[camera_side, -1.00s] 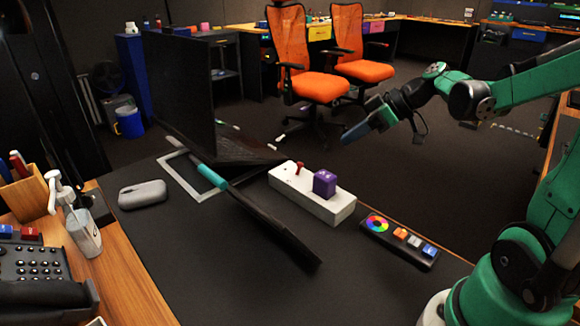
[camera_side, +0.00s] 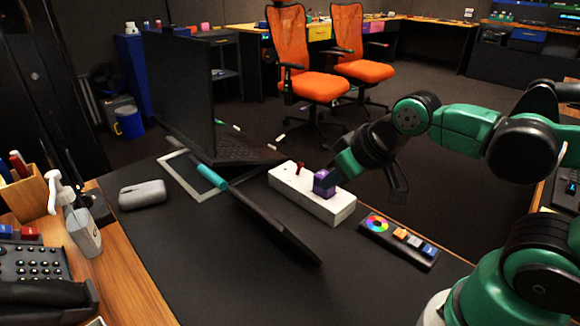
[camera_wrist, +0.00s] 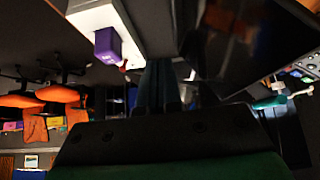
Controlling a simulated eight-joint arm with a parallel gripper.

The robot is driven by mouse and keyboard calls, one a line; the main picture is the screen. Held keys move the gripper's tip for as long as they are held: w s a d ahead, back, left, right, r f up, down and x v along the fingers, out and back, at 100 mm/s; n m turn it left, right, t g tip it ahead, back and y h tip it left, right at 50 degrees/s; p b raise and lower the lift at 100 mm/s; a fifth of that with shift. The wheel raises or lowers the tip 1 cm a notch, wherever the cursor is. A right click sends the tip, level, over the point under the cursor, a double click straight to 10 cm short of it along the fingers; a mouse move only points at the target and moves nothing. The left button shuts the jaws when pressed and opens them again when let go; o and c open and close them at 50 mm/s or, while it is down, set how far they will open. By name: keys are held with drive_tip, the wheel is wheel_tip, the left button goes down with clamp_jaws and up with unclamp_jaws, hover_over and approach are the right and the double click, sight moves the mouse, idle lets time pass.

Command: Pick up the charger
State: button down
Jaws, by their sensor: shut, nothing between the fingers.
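The charger seems to be the purple cube (camera_side: 327,193) plugged upright into the white power strip (camera_side: 342,210) on the desk. It also shows upper left in the wrist view (camera_wrist: 107,45). My gripper (camera_side: 322,177) is shut and empty.
A red switch (camera_side: 300,167) stands on the strip. A dark remote with a colour wheel (camera_side: 377,224) lies to the right. A thin dark slab (camera_side: 275,225) tilts up left of the strip, with a laptop (camera_side: 235,145) behind. A grey mouse (camera_side: 142,194) sits farther left.

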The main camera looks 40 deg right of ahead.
drive_tip(key=shift+c, duration=0.7)
unclamp_jaws()
